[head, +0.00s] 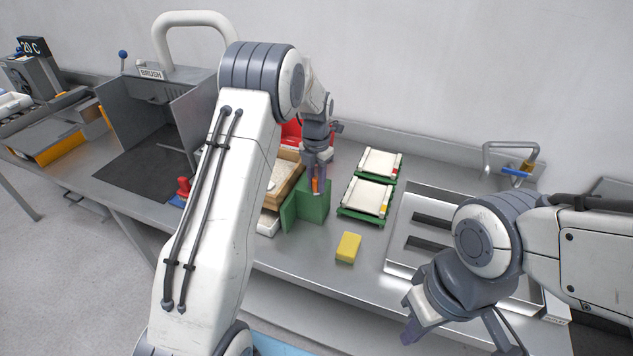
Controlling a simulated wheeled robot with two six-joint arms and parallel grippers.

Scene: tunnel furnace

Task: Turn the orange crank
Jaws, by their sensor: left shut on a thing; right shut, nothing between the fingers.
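The orange crank (315,185) shows as a small orange piece at the top of a green block-like box (314,205) on the metal bench. My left gripper (316,178) points down over the box, shut on the orange crank. Its fingers hide most of the crank, so I cannot tell which way it is turned. My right gripper (409,333) is shut and empty at the lower right, in front of the bench and away from the crank.
A wooden tray (287,178) and a red bin (291,133) are close behind the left gripper.

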